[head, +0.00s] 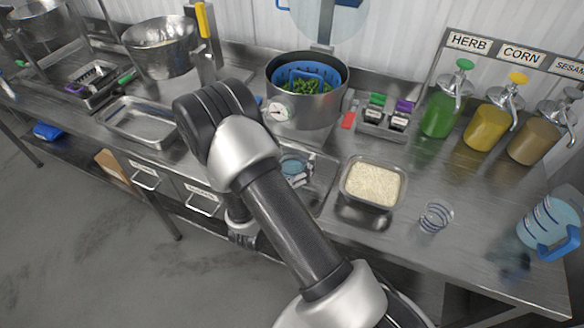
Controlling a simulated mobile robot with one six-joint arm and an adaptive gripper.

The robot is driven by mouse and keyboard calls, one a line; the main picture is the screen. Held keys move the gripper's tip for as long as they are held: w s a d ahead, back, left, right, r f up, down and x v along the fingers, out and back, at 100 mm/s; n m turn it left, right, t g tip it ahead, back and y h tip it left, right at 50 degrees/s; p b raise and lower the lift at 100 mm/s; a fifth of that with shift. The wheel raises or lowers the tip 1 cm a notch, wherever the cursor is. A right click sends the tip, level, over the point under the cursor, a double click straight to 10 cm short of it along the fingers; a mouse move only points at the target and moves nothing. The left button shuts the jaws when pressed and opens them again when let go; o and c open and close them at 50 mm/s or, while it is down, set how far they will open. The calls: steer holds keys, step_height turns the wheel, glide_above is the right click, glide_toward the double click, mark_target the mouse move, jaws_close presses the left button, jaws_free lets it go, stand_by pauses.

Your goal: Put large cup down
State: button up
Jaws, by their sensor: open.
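A large clear cup with blue markings and a blue handle (548,226) is at the right end of the counter. A small clear cup with blue rings (436,217) stands apart from it, to its left. My gripper (243,238) is low at the counter's front edge, left of centre, mostly hidden behind my arm. It is well away from both cups. Its fingertips are hard to make out, and I see nothing held in it.
A metal pan of rice (345,190) sits left of the small cup. Behind are a steel pot with a dial (310,108) and green, yellow and brown pump bottles (440,113). A shallow tray with a pale blue round item (291,167) lies beside my arm. An empty steel tray (142,121) is further left.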

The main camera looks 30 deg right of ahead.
steer(key=shift+c, duration=0.5)
steer(key=c, duration=1.2)
steer(key=shift+r, duration=0.15)
